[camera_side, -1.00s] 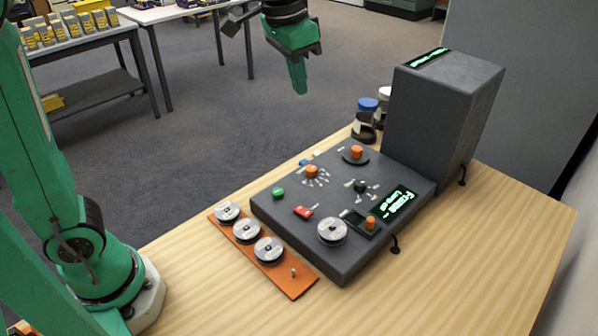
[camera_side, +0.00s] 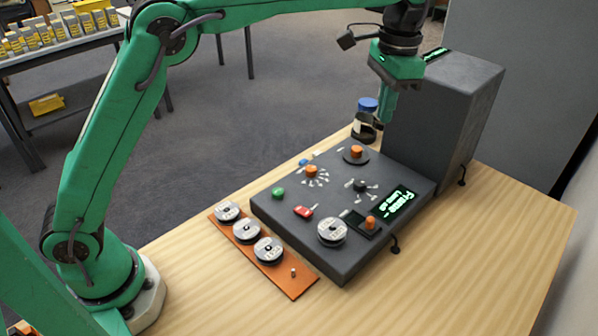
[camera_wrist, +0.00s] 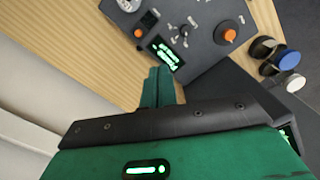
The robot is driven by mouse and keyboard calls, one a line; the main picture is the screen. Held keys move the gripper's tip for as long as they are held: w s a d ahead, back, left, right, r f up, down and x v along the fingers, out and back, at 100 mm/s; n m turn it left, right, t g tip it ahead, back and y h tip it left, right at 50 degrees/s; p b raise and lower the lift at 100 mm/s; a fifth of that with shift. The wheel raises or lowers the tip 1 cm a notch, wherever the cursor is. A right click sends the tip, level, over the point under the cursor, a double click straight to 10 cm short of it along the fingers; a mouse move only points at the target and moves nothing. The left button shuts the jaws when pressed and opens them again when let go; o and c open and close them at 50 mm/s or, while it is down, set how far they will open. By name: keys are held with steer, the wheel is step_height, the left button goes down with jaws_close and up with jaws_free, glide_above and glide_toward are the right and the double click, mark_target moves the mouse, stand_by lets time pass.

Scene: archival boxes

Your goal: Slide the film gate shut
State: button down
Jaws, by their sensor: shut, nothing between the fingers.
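A low dark grey control panel (camera_side: 290,223) lies on the wooden table. Near its right front edge, an orange knob (camera_side: 370,222) stands on a small black plate, apparently the film gate, beside a lit green display (camera_side: 398,204). In the wrist view the orange knob (camera_wrist: 139,33) and black plate (camera_wrist: 149,19) show near the top. My gripper (camera_side: 383,120) is shut and empty. It hangs above the back of the panel beside the tall grey box, well away from the orange knob. Its closed fingers (camera_wrist: 160,72) also show in the wrist view.
A tall grey box (camera_side: 441,125) stands at the panel's back right. Jars (camera_side: 364,125) stand behind the panel. An orange rack (camera_side: 293,284) with reels lies along its left front. Another orange knob (camera_side: 356,152) and a red switch (camera_side: 303,211) rise from it. The table's right front is clear.

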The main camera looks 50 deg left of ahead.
steer(key=m+g+y, duration=0.1)
steer(key=m+g, duration=0.1)
glide_above(378, 227)
steer(key=w+d, duration=0.4)
steer(key=w, duration=0.2)
steer(key=w+d+f+x, duration=0.1)
steer(key=w+x, duration=0.1)
steer(key=x, duration=0.8)
steer(key=shift+s+d+f+m, duration=0.25)
steer(key=shift+d+f+m, duration=0.1)
steer(key=shift+d, duration=0.35)
steer(key=shift+a+f, duration=0.1)
steer(key=shift+f, duration=0.1)
steer(key=shift+s+a+f, duration=0.75)
steer(key=shift+f, duration=0.8)
steer(key=shift+s+a+f, duration=0.7)
steer(key=shift+s+f, duration=0.1)
steer(key=shift+f, duration=0.75)
steer(key=shift+s+a+f, duration=0.75)
steer(key=shift+f, duration=0.8)
steer(key=shift+a, duration=0.1)
